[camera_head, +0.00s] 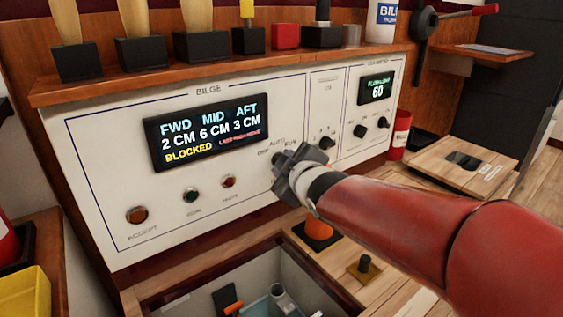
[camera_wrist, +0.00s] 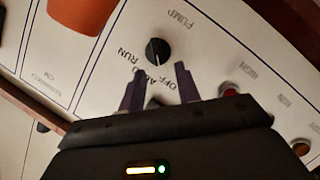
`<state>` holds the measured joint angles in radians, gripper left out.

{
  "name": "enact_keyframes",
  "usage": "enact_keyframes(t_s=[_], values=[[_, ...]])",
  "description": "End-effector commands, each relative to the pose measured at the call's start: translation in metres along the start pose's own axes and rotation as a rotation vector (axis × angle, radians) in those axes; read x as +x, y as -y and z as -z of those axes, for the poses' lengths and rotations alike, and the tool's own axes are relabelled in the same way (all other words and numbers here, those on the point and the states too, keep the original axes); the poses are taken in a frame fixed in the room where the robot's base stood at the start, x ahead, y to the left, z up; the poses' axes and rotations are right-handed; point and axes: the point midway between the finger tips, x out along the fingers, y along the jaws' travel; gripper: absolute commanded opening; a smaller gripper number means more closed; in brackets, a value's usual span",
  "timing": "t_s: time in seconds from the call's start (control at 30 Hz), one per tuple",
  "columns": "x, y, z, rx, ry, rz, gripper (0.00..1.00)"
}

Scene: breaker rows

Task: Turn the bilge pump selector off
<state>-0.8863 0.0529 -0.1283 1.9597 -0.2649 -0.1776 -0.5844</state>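The bilge pump selector is a round black knob (camera_wrist: 157,51) on the white panel, marked PUMP, with OFF, AUTO and RUN around it. The lettering is upside down in the wrist view. A thin light mark shows on the knob, but I cannot tell surely which position it points to. My gripper (camera_wrist: 160,86) is open and empty, its two dark fingers apart. The knob appears just beyond the gap between the fingertips, with no clear contact. In the head view my gripper (camera_head: 297,172) is close to the panel and partly hides the selector.
The bilge display (camera_head: 208,128) reads FWD 2 CM, MID 6 CM, AFT 3 CM and BLOCKED. Several buttons, including an orange one (camera_head: 136,215), sit below it. Other knobs (camera_head: 360,131) are to the right. An open bilge hatch (camera_head: 235,285) lies below, beside an orange-based object (camera_head: 318,232).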

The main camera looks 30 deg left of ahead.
Motion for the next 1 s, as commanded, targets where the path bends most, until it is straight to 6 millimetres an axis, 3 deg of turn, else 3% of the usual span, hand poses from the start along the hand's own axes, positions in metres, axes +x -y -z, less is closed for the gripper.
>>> enact_keyframes(t_s=[0.1, 0.3, 0.87, 1.0], values=[[-0.023, -0.001, 0.0, 0.0, -0.001, -0.002, 0.33], [-0.047, 0.0, 0.001, -0.001, -0.001, 0.0, 0.33], [-0.052, 0.0, 0.0, 0.0, 0.001, 0.0, 0.33], [-0.064, -0.009, -0.019, 0.046, 0.052, -0.008, 0.33]])
